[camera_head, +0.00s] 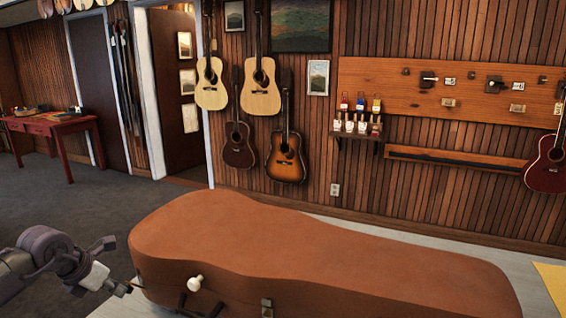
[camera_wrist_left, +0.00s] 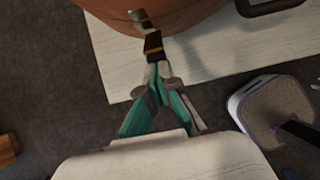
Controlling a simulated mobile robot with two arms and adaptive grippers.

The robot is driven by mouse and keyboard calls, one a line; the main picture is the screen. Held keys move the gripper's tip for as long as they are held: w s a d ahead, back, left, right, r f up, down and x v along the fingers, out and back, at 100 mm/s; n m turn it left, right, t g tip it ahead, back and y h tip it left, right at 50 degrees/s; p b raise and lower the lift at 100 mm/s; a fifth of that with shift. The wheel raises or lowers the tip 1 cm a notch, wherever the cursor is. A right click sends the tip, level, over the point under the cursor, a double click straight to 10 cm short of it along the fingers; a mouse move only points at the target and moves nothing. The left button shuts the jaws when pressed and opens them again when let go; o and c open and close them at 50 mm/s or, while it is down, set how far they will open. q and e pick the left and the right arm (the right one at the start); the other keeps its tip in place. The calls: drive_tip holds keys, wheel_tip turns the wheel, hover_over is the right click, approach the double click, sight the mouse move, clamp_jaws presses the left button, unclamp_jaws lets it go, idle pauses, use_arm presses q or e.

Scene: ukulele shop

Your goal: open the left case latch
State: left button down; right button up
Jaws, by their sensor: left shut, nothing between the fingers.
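The brown case (camera_head: 320,250) lies closed on a pale wooden surface. It also shows at the top of the left wrist view (camera_wrist_left: 190,12). In that view a small metal latch (camera_wrist_left: 138,16) sits on the case's side, just beyond my left fingertips. I cannot tell whether they touch it. Another metal latch (camera_head: 266,306) is on the case's front in the head view. A dark handle (camera_wrist_left: 272,5) is to the right of the near latch. My left gripper (camera_head: 127,289) is shut and empty, at the case's left end; it also shows in the wrist view (camera_wrist_left: 153,46). My right gripper is not in view.
A cream knob (camera_head: 195,283) shows at the case's front. The pale tabletop (camera_wrist_left: 112,48) has its edge under the left gripper. Carpet (camera_head: 60,195) is open to the left, with a red table (camera_head: 55,125) farther back. Guitars (camera_head: 260,90) hang on the back wall.

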use_arm(q)
drive_tip(key=shift+s+f, duration=0.1)
drive_tip(key=shift+f, duration=0.15)
drive_tip(key=shift+s+f+b, duration=0.15)
drive_tip(key=shift+f+b, duration=0.45)
drive_tip(key=shift+b, duration=0.1)
drive_tip(key=shift+s+a+f+b, duration=0.15)
drive_tip(key=shift+s+f+b, duration=0.05)
drive_tip(key=shift+f+b, duration=0.3)
idle(0.5)
drive_tip(key=p+v, duration=0.3)
drive_tip(key=v, duration=0.5)
drive_tip(key=shift+s+a, duration=0.2)
drive_tip(key=shift+s, duration=0.35)
